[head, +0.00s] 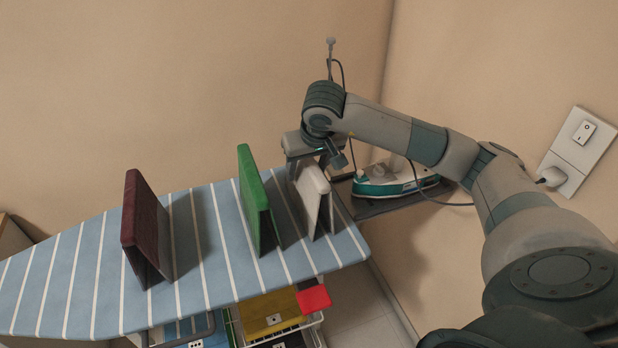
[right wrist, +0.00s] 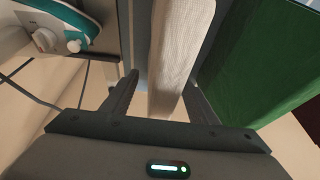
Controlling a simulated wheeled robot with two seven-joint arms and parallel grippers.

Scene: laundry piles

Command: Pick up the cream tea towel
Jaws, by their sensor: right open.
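The cream tea towel (head: 316,190) stands folded like a tent at the right end of the striped ironing board. My right gripper (head: 307,168) is at the towel's top edge, open. In the right wrist view the towel (right wrist: 178,60) lies between the two open fingers of the gripper (right wrist: 160,100), closer to the right finger, with a gap to the left one. I cannot tell whether the right finger touches it. My left gripper is not in view.
A green folded cloth (head: 256,200) stands just left of the towel, and a maroon one (head: 140,225) farther left. A teal and white iron (head: 395,180) rests on a stand to the right. The striped board (head: 70,270) is bare at left. A crate (head: 285,325) is below.

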